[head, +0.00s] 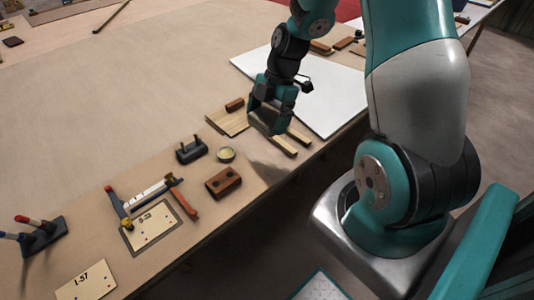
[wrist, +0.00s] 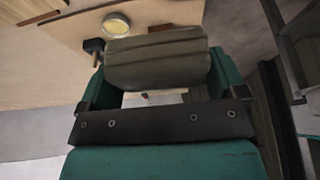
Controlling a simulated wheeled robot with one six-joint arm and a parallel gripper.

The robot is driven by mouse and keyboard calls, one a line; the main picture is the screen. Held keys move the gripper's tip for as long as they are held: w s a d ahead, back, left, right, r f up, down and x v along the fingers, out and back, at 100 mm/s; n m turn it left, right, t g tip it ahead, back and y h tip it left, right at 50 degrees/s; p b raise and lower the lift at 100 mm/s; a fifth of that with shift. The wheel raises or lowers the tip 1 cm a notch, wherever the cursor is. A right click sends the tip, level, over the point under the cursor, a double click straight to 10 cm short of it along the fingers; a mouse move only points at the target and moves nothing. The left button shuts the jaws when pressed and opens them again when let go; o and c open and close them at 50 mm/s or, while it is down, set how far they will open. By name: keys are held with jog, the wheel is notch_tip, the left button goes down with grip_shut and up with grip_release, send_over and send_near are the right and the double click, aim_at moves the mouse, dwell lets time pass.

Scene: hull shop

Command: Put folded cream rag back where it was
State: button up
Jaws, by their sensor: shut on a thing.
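My gripper (head: 268,122) is above the front part of the workbench in the head view. In the wrist view it is shut on a thick folded bundle (wrist: 157,58) with crease-like bands across it. The bundle looks olive-grey in the shade and I take it to be the folded cream rag. It spans the gap between the teal fingers.
Close by are a wooden board (head: 226,122) with a brown block (head: 234,104), wooden strips (head: 284,146), a black stand (head: 191,151), a round tin (head: 226,154) and a brown holed block (head: 223,182). A white sheet (head: 325,92) lies behind. The bench's far left is largely clear.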

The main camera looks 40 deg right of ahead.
notch_tip(320, 180, down, 13)
jog(key=shift+r, duration=0.1)
dwell(0.3)
jog(key=o, duration=0.6)
jog(key=v, duration=1.1)
notch_tip(320, 180, up, 8)
jog(key=m, duration=0.3)
send_over(264, 163)
jog(key=a, duration=0.3)
jog(key=s+a+r+m, duration=0.4)
jog(key=s+a+r, duration=0.1)
jog(key=s+a, duration=0.3)
jog(key=s+a+r+m, duration=0.4)
jog(key=s+a+r, duration=0.2)
jog(key=s+a, duration=0.2)
jog(key=shift+a+b, duration=0.3)
jog(key=shift+b, duration=0.05)
jog(key=shift+s+r, duration=0.1)
